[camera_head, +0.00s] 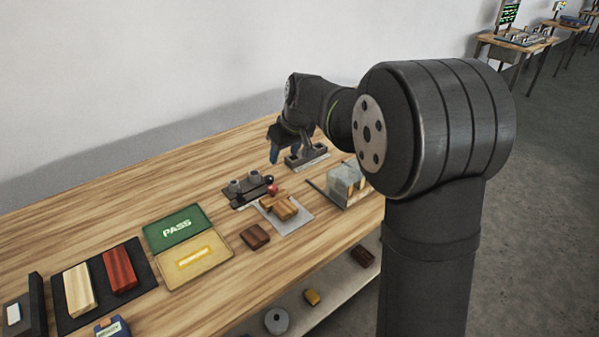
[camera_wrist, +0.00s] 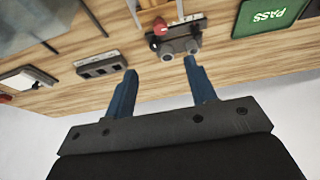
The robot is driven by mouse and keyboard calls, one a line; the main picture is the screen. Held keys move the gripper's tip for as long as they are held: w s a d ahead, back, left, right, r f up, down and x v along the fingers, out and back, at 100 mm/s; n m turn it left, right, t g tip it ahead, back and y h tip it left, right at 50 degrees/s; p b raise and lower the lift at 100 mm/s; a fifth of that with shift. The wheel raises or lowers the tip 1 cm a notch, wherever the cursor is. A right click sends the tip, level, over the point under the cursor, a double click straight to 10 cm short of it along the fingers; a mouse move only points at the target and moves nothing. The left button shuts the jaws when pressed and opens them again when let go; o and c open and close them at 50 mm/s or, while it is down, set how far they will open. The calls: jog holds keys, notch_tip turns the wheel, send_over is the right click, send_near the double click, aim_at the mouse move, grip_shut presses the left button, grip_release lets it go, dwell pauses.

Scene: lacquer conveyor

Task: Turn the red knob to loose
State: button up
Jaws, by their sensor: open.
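The red knob (camera_head: 272,189) is a small round ball at the front right of a dark fixture (camera_head: 241,198) with two grey cylinders. A small black ball (camera_head: 269,179) sits just behind the red knob. Any marking for loose is too small to read.
A grey slotted block (camera_head: 308,157) stands right of the fixture. A plate with wooden blocks (camera_head: 281,208) lies in front, near a clear box (camera_head: 346,180). A brown block (camera_head: 254,237) and a green PASS panel (camera_head: 179,229) lie left. The back left table is clear.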

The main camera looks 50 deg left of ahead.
aim_at(273, 187)
jog(key=x, duration=1.7)
jog(key=shift+a, duration=0.1)
jog(key=c, duration=1)
